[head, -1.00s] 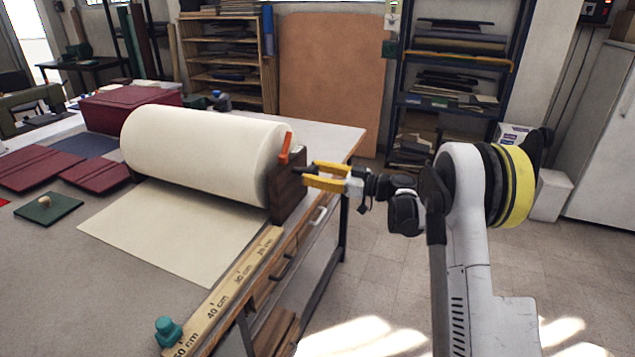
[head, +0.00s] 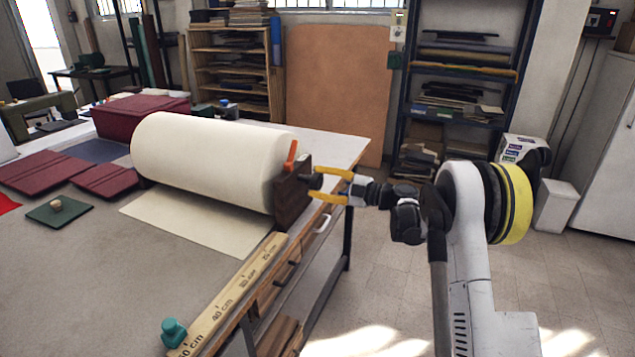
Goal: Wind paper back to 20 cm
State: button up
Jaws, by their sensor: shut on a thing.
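The large cream paper roll (head: 205,150) sits in a dark wooden stand (head: 291,196) on the bench. A short paper sheet (head: 195,220) lies flat in front of it. The sheet's front right corner is beside the wooden ruler (head: 232,292), seemingly between the 30 cm mark and the nearest mark to the roll, which is too small to read surely. My gripper (head: 318,184), with yellow fingers, is shut on the dark crank handle (head: 309,183) at the stand's right side. The fingers partly hide the handle. An orange lever (head: 291,153) stands upright on the stand's top.
A teal knob (head: 173,332) sits at the ruler's near end. Maroon covers (head: 45,171), a green board (head: 58,212) with a wooden knob and a maroon box (head: 140,115) lie to the left. Open floor (head: 390,270) is right of the bench.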

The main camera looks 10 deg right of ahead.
jog(key=shift+a+n, duration=0.1)
jog(key=shift+n, duration=1.5)
jog(key=o, duration=1.4)
jog(key=shift+a, duration=0.1)
jog(key=v, duration=1.2)
